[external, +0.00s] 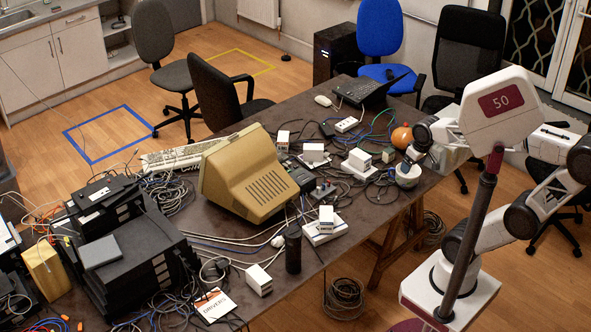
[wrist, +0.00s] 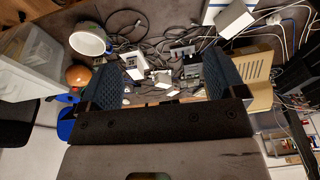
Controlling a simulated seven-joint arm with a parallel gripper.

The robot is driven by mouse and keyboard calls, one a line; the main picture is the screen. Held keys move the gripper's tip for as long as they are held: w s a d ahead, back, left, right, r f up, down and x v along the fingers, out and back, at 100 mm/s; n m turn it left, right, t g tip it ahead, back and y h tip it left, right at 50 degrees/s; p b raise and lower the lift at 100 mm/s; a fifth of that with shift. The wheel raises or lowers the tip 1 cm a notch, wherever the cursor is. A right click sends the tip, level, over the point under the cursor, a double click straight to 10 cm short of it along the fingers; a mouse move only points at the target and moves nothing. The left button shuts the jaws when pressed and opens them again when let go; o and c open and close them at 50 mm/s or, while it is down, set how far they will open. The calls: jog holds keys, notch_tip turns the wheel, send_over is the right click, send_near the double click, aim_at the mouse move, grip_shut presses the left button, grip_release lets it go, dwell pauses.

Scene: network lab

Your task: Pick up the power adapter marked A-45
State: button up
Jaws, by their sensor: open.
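Several white box-shaped adapters lie on the dark table; their markings are too small to read, so I cannot tell which is A-45. In the external view one is right of centre (external: 360,159), one behind the beige monitor (external: 313,153), one in front of it (external: 326,214) and one near the front edge (external: 259,280). My gripper (wrist: 167,78) is open and empty, its blue textured pads wide apart. In the wrist view, white boxes (wrist: 135,66) show beyond and between the pads. Another white box (wrist: 235,19) is at the top right. In the external view my wrist is above the table's right end.
A beige monitor (external: 248,178) stands mid-table. Black network devices (external: 130,245) are stacked at the left. A white bowl (external: 407,176) and an orange round object (external: 401,137) are at the right end. A black bottle (external: 293,248) stands in front. Loose cables cover much of the table.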

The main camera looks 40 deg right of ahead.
jog(key=w+a+f+m+g+y, duration=0.1)
jog(key=w+a+f+m+y, duration=0.2)
jog(key=w+a, duration=0.65)
jog(key=w+a+f+m+g+y, duration=0.1)
jog(key=w+a+f+m+y, duration=0.15)
jog(key=w+a, duration=0.7)
jog(key=w+a+f+m+g+y, duration=0.15)
jog(key=w+a+y, duration=0.35)
jog(key=a, duration=0.9)
jog(key=w+a+f+m+y, duration=0.1)
jog(key=w+a+f+m, duration=0.3)
jog(key=a, duration=0.3)
jog(key=w+a+f+m, duration=0.2)
jog(key=w+a+f, duration=0.2)
jog(key=a+f, duration=0.3)
jog(key=m+t+y, duration=0.2)
jog(key=m, duration=0.3)
send_near(223, 262)
jog(key=shift+s+a, duration=0.1)
jog(key=shift+a, duration=1.15)
jog(key=shift+a+f+m, duration=0.35)
jog(key=shift+f+m, duration=0.05)
jog(key=shift+f, duration=0.1)
jog(key=shift+a, duration=0.1)
jog(key=shift+x, duration=1.2)
jog(key=shift+f, duration=0.15)
